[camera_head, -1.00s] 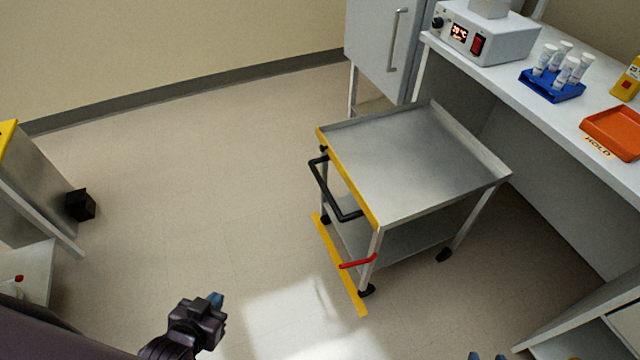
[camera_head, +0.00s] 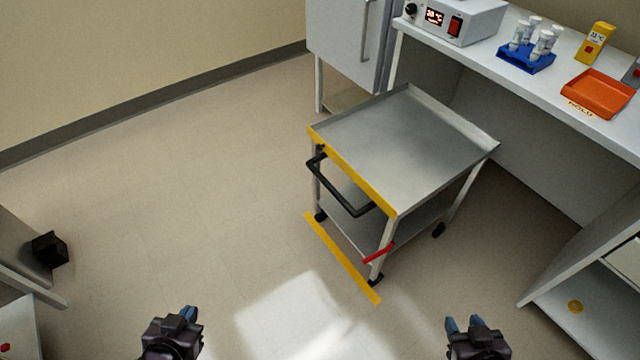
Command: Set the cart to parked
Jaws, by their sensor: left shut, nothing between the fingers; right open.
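The metal cart (camera_head: 405,150) stands right of centre with an empty top tray and a lower shelf. A yellow strip runs along its near edge, with a black push handle (camera_head: 340,200) below it. A red lever (camera_head: 378,253) sits low on the near leg, slanting up to the right. A yellow floor line (camera_head: 341,258) lies along the cart's near side, by the wheels. My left gripper (camera_head: 190,313) is shut and empty at the bottom left, over the floor. My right gripper (camera_head: 464,322) is open and empty at the bottom right, below the cart. Both are apart from the cart.
A bench (camera_head: 495,72) behind the cart holds a heater box (camera_head: 465,22), a blue tube rack (camera_head: 526,60) and an orange tray (camera_head: 597,93). A white cabinet (camera_head: 345,45) stands at the back. A shelf unit (camera_head: 590,270) is at right. Floor left of the cart is clear.

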